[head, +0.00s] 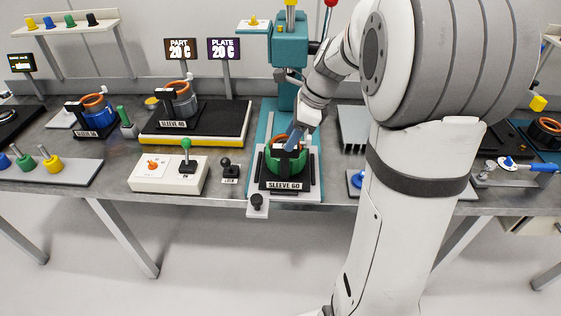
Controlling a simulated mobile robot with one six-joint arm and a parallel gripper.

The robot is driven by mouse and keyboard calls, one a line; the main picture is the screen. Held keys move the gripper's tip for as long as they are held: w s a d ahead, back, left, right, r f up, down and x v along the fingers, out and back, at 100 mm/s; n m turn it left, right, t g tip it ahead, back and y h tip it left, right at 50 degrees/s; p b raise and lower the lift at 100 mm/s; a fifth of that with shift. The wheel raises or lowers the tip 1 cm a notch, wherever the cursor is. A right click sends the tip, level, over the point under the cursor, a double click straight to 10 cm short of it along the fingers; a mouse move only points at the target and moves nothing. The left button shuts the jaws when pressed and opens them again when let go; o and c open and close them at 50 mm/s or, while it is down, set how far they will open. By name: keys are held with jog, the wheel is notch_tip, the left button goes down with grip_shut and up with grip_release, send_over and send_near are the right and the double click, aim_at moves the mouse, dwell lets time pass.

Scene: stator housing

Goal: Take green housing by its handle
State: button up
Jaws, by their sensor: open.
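The green housing (284,164) sits in the fixture with the "SLEEVE GO" label (284,185), under the teal press. An orange ring shows at its top, and dark parts there, where its handle seems to be, are partly covered by my gripper. My gripper (291,142) is over the top of the housing, pointing down, with its jaws open. Whether a finger touches the handle is too small to tell.
The teal press (289,50) stands behind the fixture. A control box (168,172) with a green-knobbed lever and a lock lever (229,168) are close left.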

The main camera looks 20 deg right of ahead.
jog(key=x, duration=0.5)
jog(key=shift+w, duration=0.15)
jog(key=shift+c, duration=0.4)
grip_shut()
jog(key=shift+d+r, duration=0.1)
jog(key=shift+r, duration=0.05)
dwell(0.6)
